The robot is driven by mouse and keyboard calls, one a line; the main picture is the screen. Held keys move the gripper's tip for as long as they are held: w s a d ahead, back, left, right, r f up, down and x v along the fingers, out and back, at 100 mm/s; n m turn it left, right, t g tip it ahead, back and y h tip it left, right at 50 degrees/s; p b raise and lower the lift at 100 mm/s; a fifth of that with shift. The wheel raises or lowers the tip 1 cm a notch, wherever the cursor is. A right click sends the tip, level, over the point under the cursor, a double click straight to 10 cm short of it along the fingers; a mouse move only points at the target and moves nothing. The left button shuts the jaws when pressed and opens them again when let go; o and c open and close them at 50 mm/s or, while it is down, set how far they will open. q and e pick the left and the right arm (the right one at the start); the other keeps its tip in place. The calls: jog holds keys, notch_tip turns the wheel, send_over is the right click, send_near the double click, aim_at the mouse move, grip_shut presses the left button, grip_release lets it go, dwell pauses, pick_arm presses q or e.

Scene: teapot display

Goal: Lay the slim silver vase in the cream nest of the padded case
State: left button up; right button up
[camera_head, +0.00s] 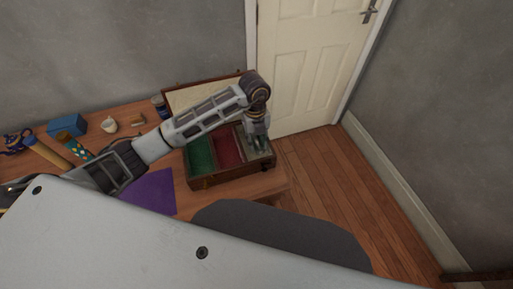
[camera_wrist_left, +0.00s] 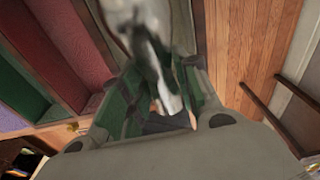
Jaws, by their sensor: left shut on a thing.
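The padded case (camera_head: 235,178) stands open at the right end of the table, with a green nest (camera_head: 201,155) and a red nest (camera_head: 228,148) in plain view. The cream nest at the case's right end is mostly hidden under my left gripper (camera_head: 259,143). In the left wrist view, my left gripper (camera_wrist_left: 165,112) is shut on the slim silver vase (camera_wrist_left: 150,60), which runs up between the fingers. The gripper is over the right part of the case. I cannot tell whether the vase touches the lining. My right gripper is out of view.
The case's raised lid (camera_head: 195,95) is behind my arm. A purple mat (camera_head: 153,190) lies left of the case. A blue box (camera_head: 67,125), a white jug (camera_head: 109,125) and a dark jar (camera_head: 158,106) stand farther back. Open wooden floor (camera_head: 320,180) lies right of the table.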

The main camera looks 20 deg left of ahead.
pick_arm(q)
jog(key=shift+f, duration=0.4)
jog(key=shift+f, duration=0.1)
jog(key=shift+f, duration=1.75)
jog(key=shift+f, duration=0.2)
grip_shut()
jog(key=o, duration=0.9)
grip_release()
jog(key=shift+r, duration=0.1)
